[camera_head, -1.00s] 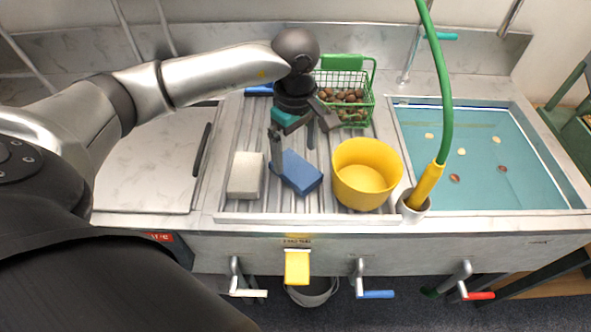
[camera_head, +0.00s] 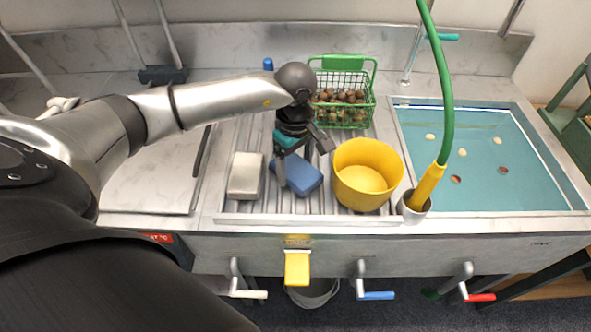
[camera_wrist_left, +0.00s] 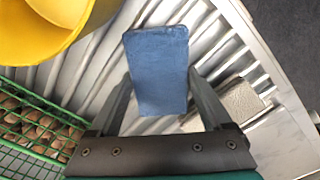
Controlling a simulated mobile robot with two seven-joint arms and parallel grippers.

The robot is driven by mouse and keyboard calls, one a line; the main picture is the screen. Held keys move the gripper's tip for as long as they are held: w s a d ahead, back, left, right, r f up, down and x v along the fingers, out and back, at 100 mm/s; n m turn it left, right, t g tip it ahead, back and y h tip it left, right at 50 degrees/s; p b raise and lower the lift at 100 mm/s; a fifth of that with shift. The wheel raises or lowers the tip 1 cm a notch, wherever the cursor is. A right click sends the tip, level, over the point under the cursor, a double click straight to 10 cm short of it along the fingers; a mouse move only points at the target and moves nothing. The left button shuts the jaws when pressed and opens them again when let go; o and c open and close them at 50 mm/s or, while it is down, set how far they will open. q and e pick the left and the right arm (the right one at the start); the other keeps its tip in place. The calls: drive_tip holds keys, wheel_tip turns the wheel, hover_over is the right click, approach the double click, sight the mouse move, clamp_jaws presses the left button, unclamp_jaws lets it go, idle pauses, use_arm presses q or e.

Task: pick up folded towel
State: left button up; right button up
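The folded towel is a blue block-like bundle (camera_head: 301,175) lying on the ribbed drainboard, between a pale block and a yellow bucket. My left gripper (camera_head: 296,168) is directly over the towel, pointing down. In the left wrist view the towel (camera_wrist_left: 158,70) shows between the two spread fingers (camera_wrist_left: 158,88), with a gap on each side. The gripper is open and empty. One finger partly covers the towel in the head view. My right gripper is not in view.
The yellow bucket (camera_head: 367,179) stands close on the right, the pale block (camera_head: 245,176) on the left. A green wire basket (camera_head: 343,113) of chestnuts is behind. A water-filled sink (camera_head: 480,160) is at the right. A grey board (camera_head: 150,175) at the left is bare.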

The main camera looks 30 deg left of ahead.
use_arm(q)
drive_tip(key=c, duration=0.8)
drive_tip(key=shift+r, duration=0.15)
wheel_tip(320, 180, up, 20)
drive_tip(key=p, duration=0.2)
drive_tip(key=s+d+f+m+b, duration=0.1)
drive_tip(key=s+d+f+m, duration=0.25)
drive_tip(key=m, duration=0.35)
drive_tip(key=s+d+f+m+b, duration=0.2)
drive_tip(key=d+m, duration=0.3)
drive_tip(key=m, duration=0.3)
drive_tip(key=n, duration=0.6)
approach(295, 168)
wheel_tip(295, 168, down, 4)
drive_tip(key=shift+f+b, duration=0.25)
drive_tip(key=shift+b, duration=0.45)
drive_tip(key=shift+f+b, duration=0.3)
drive_tip(key=shift+f, duration=2.1)
